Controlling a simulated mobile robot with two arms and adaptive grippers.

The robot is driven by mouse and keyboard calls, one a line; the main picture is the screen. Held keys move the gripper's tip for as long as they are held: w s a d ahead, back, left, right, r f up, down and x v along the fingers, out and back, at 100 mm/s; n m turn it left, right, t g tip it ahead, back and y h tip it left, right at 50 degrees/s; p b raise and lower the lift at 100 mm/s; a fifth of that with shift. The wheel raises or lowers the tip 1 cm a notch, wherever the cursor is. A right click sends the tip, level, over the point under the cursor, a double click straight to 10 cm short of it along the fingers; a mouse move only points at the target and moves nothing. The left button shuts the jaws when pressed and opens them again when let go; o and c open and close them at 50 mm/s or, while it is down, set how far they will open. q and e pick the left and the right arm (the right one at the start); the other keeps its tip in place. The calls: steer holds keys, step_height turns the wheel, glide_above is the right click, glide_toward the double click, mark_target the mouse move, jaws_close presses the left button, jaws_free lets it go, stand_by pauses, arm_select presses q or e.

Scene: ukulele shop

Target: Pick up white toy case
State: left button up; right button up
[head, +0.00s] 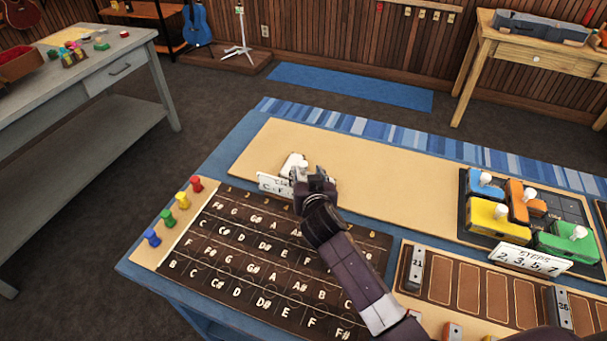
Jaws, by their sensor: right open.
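A small white object (293,161), which looks like the white toy case, is on the tan board (375,178) on the blue table. My right gripper (305,175) is at its near side, with the arm reaching in from the lower right. The gripper is open. It hides part of the white object, and I cannot tell whether the fingers touch it. A white label card (273,185) stands just left of the gripper, partly covered by it. My left gripper is not in view.
A dark lettered board (230,252) lies in front, with blue, green, yellow and red pegs (182,200) on its left. A black tray (548,205) with coloured knobbed blocks and a number card (530,258) stand at right. The tan board's middle is clear.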

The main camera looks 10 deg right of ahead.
mark_target(303, 169)
steer(key=shift+a+x, duration=0.15)
steer(key=shift+x, duration=1)
steer(key=shift+a+x, duration=0.15)
steer(key=shift+x, duration=1)
steer(key=shift+r, duration=0.1)
jaws_close()
